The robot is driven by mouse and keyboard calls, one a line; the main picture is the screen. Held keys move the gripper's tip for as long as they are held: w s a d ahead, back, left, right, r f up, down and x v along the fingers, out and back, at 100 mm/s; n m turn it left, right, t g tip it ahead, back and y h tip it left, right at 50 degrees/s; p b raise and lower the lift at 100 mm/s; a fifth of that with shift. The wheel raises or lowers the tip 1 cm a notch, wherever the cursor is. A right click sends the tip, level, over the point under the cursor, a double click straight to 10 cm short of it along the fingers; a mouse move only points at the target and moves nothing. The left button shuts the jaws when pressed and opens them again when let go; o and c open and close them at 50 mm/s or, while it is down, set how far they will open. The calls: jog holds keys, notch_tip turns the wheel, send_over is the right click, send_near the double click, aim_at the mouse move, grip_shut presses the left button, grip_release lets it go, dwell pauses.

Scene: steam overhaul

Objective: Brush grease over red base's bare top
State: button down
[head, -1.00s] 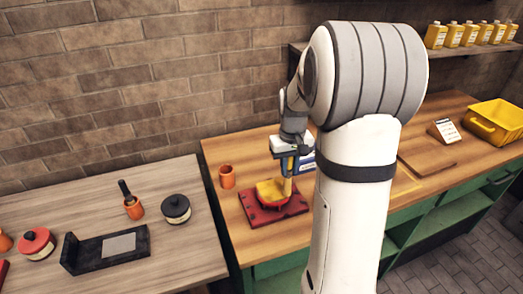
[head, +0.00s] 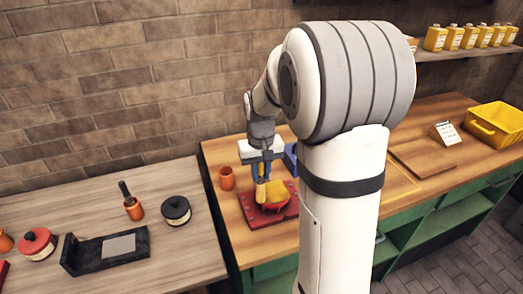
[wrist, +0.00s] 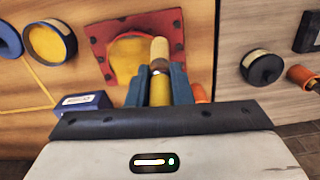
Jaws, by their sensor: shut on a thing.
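The red base (head: 284,217) lies on the wooden bench, with a round raised middle covered in yellow over the part that shows. In the wrist view the red base (wrist: 100,30) shows its corner holes and the yellow top (wrist: 126,58). My gripper (head: 261,180) is shut on a brush (wrist: 160,88) with a yellow handle and pale tan bristles. The bristles are over the side of the yellow top nearest the orange cup. I cannot tell whether they touch it. The brush and gripper hide part of the top.
An orange cup (head: 227,178) stands left of the base. A blue box (wrist: 84,103) with a white label and an open dark tin (wrist: 48,43) of yellow stuff lie on the other side. My arm hides part of the bench. A black tin (head: 175,210) stands on the grey table.

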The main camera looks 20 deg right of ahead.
jog(key=shift+d+r+p, duration=0.1)
jog(key=shift+r+p, duration=1.95)
jog(key=shift+r, duration=1.45)
